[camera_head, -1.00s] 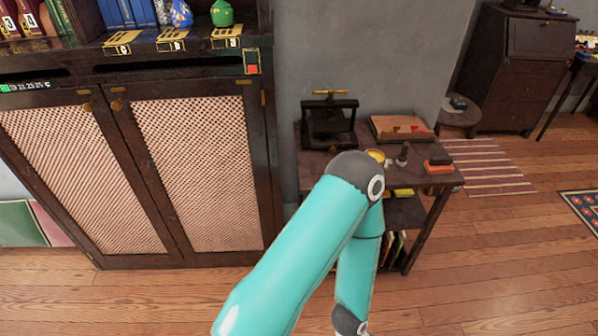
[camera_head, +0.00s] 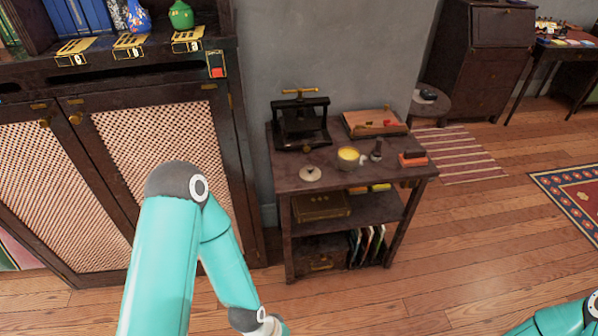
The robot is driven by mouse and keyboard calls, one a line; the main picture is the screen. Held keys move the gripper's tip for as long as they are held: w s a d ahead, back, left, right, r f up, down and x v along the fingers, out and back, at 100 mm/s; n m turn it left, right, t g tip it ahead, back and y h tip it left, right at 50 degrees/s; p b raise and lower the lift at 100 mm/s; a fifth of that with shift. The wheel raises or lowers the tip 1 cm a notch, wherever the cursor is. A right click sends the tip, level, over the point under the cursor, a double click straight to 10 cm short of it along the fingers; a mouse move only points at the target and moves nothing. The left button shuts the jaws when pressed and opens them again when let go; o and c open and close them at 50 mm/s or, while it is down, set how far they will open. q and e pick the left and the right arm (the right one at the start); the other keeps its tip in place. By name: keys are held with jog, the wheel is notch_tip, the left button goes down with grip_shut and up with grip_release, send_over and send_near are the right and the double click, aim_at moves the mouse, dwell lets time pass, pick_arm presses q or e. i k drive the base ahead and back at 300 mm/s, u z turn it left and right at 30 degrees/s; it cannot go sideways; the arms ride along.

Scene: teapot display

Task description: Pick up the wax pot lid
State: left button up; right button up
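A small pale round lid with a knob (camera_head: 310,173) lies on the top of the dark side table (camera_head: 290,184), near its front left. A wax pot (camera_head: 348,158) with yellow content stands open to the right of the lid, with a small white part at its right side. My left arm reaches in from the lower left, in front of the cabinet, and bends down left of the table. Its gripper is cut off at the bottom edge. Only a bit of my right arm shows at the lower right; its gripper is out of view.
On the table stand a black press (camera_head: 300,122), a wooden box (camera_head: 374,123), a dark stamp (camera_head: 377,150) and red blocks (camera_head: 412,158). The lower shelves hold a box (camera_head: 321,207) and books (camera_head: 367,246). A cabinet (camera_head: 150,150) stands left.

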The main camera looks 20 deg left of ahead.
aim_at(309, 173)
jog(key=i, duration=0.9)
